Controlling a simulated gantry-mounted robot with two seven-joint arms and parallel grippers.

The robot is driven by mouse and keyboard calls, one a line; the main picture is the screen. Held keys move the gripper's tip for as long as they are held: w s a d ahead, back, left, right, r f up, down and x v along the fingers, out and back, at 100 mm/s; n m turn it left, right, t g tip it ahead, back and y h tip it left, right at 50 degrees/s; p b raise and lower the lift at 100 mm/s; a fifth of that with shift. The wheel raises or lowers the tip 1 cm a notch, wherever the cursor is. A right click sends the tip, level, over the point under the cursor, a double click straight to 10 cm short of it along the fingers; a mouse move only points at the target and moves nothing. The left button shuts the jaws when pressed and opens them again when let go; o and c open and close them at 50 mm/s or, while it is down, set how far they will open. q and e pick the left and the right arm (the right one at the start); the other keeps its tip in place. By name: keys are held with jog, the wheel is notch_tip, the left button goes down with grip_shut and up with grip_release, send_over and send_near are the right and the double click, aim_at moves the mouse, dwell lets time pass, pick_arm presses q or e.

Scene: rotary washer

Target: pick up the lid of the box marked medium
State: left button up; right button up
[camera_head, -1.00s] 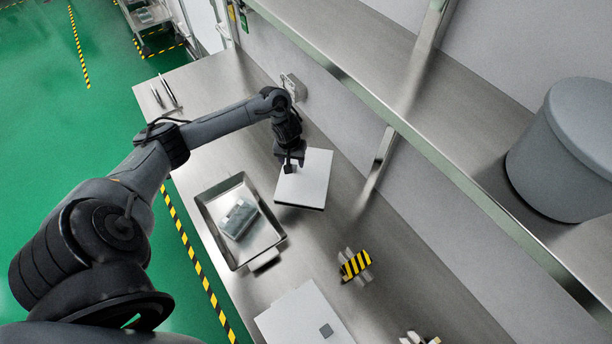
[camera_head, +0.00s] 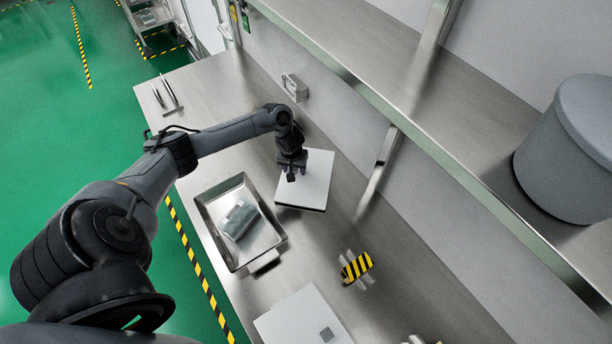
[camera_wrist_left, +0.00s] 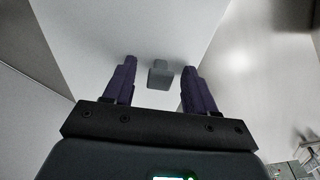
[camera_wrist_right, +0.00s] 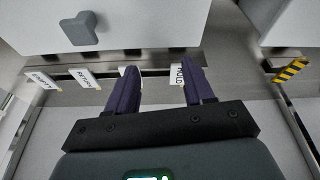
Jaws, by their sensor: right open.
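A white box with a flat lid (camera_head: 314,188) stands on the steel bench in the head view. In the left wrist view, a white lid (camera_wrist_left: 105,35) with a small grey knob (camera_wrist_left: 160,76) lies under my left gripper (camera_head: 291,174). Its two purple fingers are apart, with the knob showing between them (camera_wrist_left: 159,67). I cannot tell whether they touch it. A second white box (camera_head: 290,318) with a grey knob is nearer; no "medium" marking is readable on either. My right gripper (camera_wrist_right: 160,66) is open and empty, near a white box (camera_wrist_right: 140,22) with a grey knob.
A metal tray (camera_head: 205,198) holding a grey case (camera_head: 238,219) is left of the far box. A black-and-yellow striped item (camera_head: 356,266) lies to the right. A shelf with a grey bin (camera_head: 570,150) overhangs the right side. White labels (camera_wrist_right: 177,72) show in the right wrist view.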

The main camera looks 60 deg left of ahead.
pick_arm(q)
jog(key=c, duration=1)
jog(key=shift+r, duration=0.1)
